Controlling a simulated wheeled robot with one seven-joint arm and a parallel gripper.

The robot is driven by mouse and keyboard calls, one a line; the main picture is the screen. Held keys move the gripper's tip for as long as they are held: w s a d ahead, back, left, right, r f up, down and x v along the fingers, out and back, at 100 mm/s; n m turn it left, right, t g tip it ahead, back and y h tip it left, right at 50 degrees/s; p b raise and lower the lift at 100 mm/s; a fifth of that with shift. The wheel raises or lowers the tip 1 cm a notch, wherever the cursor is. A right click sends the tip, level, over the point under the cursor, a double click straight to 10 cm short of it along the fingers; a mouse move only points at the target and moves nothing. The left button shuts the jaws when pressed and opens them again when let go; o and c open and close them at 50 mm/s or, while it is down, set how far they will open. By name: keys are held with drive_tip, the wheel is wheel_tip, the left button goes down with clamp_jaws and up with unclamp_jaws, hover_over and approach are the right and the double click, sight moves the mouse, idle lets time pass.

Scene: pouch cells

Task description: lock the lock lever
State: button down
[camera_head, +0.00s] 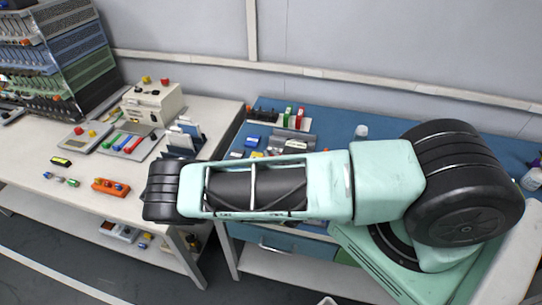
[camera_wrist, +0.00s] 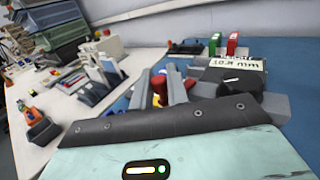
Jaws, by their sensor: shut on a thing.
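In the wrist view, the two grey fingers of my gripper (camera_wrist: 164,92) point away over the blue bench. They are close together, and a red handle (camera_wrist: 159,86), which looks like the lock lever, shows between them. Its lower part is hidden by the fingers and my gripper's dark front edge, so I cannot tell its angle. A black knob (camera_wrist: 232,79) with a white mark sits to the right on a grey fixture (camera_wrist: 273,104), below a "10.8 mm" label (camera_wrist: 237,63). In the head view my arm covers the gripper and the lever.
Green and red blocks (camera_head: 294,118) stand at the back of the blue bench (camera_head: 262,104). The white table (camera_head: 30,150) on the left holds a beige box (camera_head: 152,103), an orange holder (camera_head: 110,187) and grey trays. A wall stands behind.

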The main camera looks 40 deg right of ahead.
drive_tip(key=c, duration=1.4)
unclamp_jaws()
drive_tip(key=b+v, duration=0.5)
drive_tip(key=v, duration=1.2)
drive_tip(key=shift+s, duration=0.25)
